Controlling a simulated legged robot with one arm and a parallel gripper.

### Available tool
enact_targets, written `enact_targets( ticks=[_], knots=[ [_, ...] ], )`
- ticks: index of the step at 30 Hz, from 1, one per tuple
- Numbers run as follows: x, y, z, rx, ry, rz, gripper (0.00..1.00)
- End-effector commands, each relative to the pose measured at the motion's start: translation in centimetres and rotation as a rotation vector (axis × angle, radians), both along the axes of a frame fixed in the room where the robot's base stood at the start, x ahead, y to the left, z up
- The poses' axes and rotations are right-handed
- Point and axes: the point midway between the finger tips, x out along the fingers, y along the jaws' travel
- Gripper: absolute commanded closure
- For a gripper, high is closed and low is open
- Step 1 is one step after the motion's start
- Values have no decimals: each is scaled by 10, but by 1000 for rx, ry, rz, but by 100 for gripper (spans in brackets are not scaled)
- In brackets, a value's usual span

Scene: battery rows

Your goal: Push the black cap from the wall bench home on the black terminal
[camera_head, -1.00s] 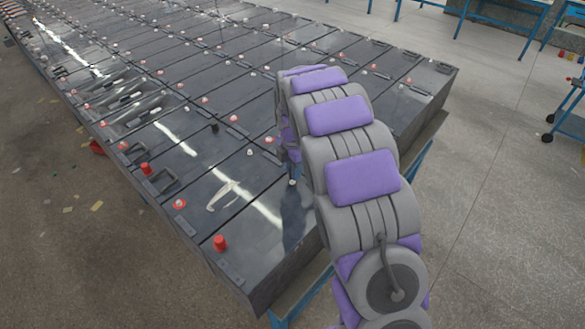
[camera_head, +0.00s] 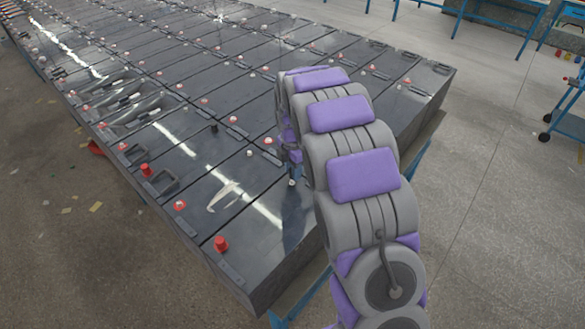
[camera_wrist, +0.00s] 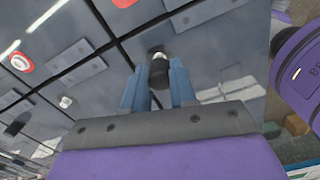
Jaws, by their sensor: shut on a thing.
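In the wrist view, my gripper (camera_wrist: 160,82) is shut on the black cap (camera_wrist: 159,74), which sits between its two blue fingers. The cap's far end points at a grey battery top. A small dark and pale spot (camera_wrist: 155,51) shows just past the cap; I cannot tell whether the cap touches it. In the head view, my gripper (camera_head: 291,172) is low over the nearest battery at its right end, mostly hidden by my arm. A pale terminal stub (camera_head: 291,183) shows right at the fingertips. The cap cannot be made out there.
Rows of grey batteries (camera_head: 120,60) fill the bench. Another black cap (camera_head: 214,128) stands on a farther battery. Blue benches (camera_head: 500,15) stand behind.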

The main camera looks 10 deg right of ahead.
Motion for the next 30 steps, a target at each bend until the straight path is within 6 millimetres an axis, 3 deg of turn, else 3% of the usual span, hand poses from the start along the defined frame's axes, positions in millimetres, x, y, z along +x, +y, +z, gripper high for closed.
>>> enact_targets(
  ticks=[30],
  knots=[
    [0,2,-12,1,0,0,100]
  ],
)
